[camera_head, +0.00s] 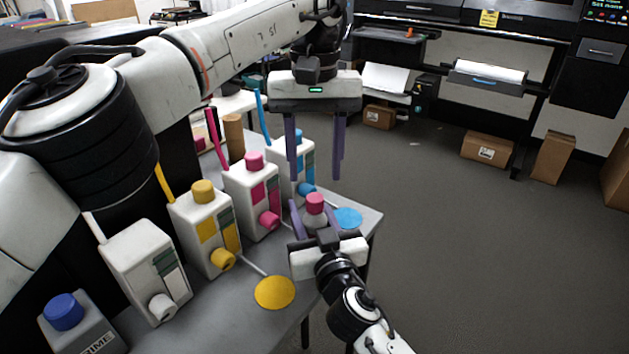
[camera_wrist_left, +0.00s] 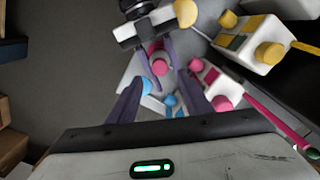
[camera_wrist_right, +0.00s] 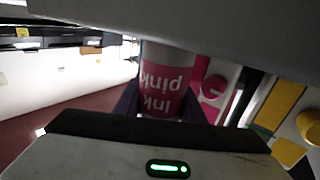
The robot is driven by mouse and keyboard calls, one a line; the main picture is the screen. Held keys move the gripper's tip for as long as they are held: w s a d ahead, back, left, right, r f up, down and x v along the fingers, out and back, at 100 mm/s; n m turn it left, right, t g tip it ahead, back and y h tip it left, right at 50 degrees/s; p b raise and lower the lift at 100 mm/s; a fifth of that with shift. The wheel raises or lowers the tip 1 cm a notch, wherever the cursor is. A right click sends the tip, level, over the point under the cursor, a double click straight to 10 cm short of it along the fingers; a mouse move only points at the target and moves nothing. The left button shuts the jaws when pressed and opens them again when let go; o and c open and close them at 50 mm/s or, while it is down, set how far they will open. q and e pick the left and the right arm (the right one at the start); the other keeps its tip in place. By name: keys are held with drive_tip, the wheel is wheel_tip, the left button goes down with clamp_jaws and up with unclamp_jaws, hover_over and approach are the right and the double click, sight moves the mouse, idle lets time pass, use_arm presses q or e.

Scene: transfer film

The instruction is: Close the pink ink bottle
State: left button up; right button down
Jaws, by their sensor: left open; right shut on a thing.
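The pink ink bottle (camera_head: 315,221) stands upright in my right gripper (camera_head: 314,217), which is shut on its body. A pink cap (camera_head: 314,202) sits on its top; I cannot tell if it is tight. The cap also shows from above in the left wrist view (camera_wrist_left: 159,67). In the right wrist view the bottle's label (camera_wrist_right: 164,82) reads "Ink pink", upside down, and its top is hidden. My left gripper (camera_head: 314,179) is open and empty, pointing down just above the cap, one finger on each side in the picture.
A row of ink tanks stands left of the bottle: cyan (camera_head: 284,165), pink (camera_head: 246,190), yellow (camera_head: 195,225) and white (camera_head: 139,262). A yellow disc (camera_head: 274,292) and a blue disc (camera_head: 348,218) lie on the grey table (camera_head: 370,226). Open floor lies to the right.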

sight(315, 227)
use_arm(q)
drive_tip(key=shift+r, duration=1.25)
use_arm(e)
drive_tip(key=c, duration=1.1)
unclamp_jaws()
use_arm(q)
drive_tip(key=shift+f+b, duration=0.35)
use_arm(e)
drive_tip(key=v, duration=1)
drive_tip(key=shift+s+d, duration=0.1)
drive_tip(key=shift+s, duration=0.05)
